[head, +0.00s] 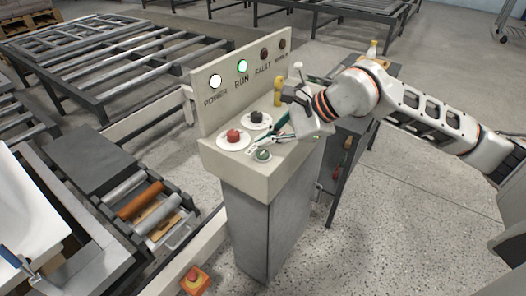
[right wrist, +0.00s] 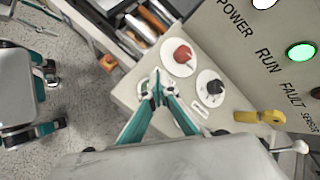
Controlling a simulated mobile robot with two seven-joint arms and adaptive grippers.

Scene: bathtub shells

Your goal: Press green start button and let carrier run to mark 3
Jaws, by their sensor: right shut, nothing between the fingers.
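The RUN lamp (head: 242,66) glows green and the POWER lamp (head: 215,81) white. No mark 3 is readable.
A white tub shell (head: 30,215) lies at the left by a roller section (head: 140,200). A yellow knob (head: 278,90) stands on the console near my wrist.

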